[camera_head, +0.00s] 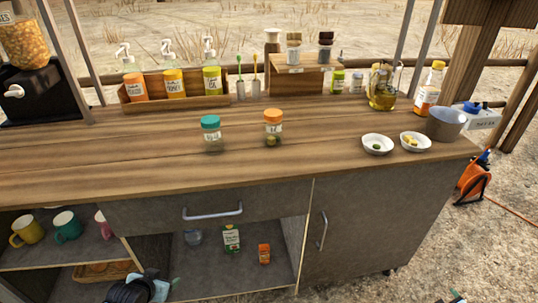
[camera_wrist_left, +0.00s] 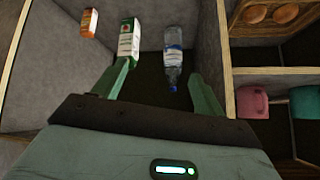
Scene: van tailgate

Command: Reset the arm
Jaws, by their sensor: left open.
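My left gripper (camera_head: 160,282) is at the bottom left of the head view, in front of the open lower compartment. In the left wrist view its two green fingers (camera_wrist_left: 162,72) are spread apart with nothing held between them. Beyond the fingertips are a green-and-white carton (camera_head: 231,238), a clear bottle (camera_head: 194,237) and a small orange box (camera_head: 264,254) on the compartment floor. The carton (camera_wrist_left: 129,40) and the bottle (camera_wrist_left: 173,55) look close to the fingers, but contact is not visible. A small dark and teal part at the bottom right edge may be my right gripper (camera_head: 456,298).
Mugs (camera_head: 67,227) stand on the shelf at left, above a basket (camera_head: 105,271). The drawer (camera_head: 210,213) and cabinet door (camera_head: 335,235) are closed. Jars (camera_head: 211,134), bowls (camera_head: 378,144) and bottles stand on the wooden counter (camera_head: 70,150). Divider walls flank the compartment.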

